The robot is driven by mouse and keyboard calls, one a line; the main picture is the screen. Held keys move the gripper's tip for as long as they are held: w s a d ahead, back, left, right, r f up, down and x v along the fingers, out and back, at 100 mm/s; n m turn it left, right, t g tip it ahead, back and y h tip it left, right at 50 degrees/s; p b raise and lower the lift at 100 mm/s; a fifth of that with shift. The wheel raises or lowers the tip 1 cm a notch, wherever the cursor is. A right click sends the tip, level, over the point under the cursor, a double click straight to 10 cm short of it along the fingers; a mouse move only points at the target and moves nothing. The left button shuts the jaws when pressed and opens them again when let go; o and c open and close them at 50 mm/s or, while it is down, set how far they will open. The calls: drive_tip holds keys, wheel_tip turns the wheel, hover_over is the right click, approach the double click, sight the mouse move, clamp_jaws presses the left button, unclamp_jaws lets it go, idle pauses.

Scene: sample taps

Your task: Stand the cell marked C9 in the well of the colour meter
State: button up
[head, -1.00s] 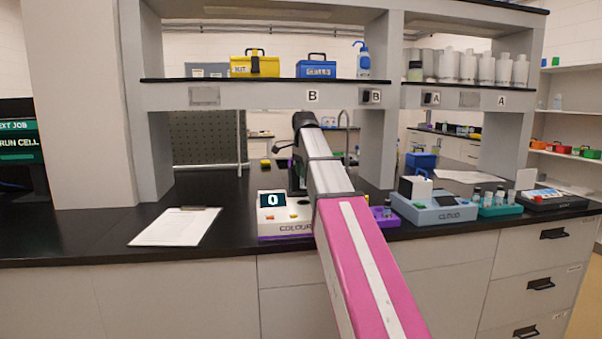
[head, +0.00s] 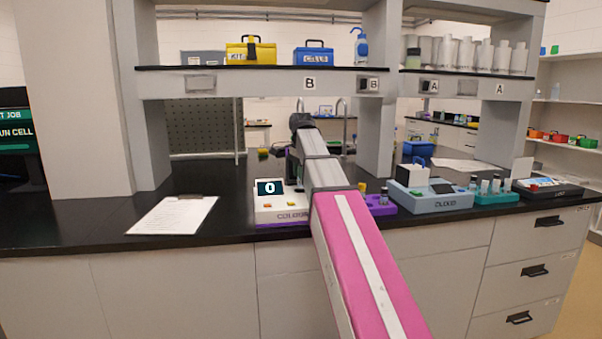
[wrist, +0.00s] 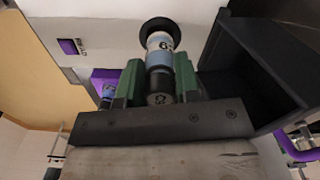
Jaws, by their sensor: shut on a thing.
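In the wrist view my gripper (wrist: 160,70) has two green fingers shut on a small cell (wrist: 160,50) with a pale blue label and a dark cap. The label mark is only partly readable, with what looks like a 9. The cell's far end is at a dark round ring, the well (wrist: 158,24), in the pale top of the colour meter. I cannot tell how deep it sits. In the head view the colour meter (head: 280,207) is a white box with a purple base and a display reading 0. My arm hides the gripper and cell there.
A dark open-sided box part (wrist: 262,75) stands close beside my gripper. A purple rack (head: 380,208) holding a vial is right of the meter. The blue-grey CLOUD instrument (head: 432,203) and a teal rack (head: 495,198) are further right. A clipboard (head: 173,215) lies left.

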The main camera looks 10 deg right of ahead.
drive_tip(key=shift+f, duration=0.15)
drive_tip(key=shift+f, duration=0.55)
drive_tip(key=shift+f, duration=0.15)
idle(0.4)
drive_tip(key=shift+f, duration=0.6)
drive_tip(key=o, duration=1.5)
drive_tip(key=shift+r, duration=0.15)
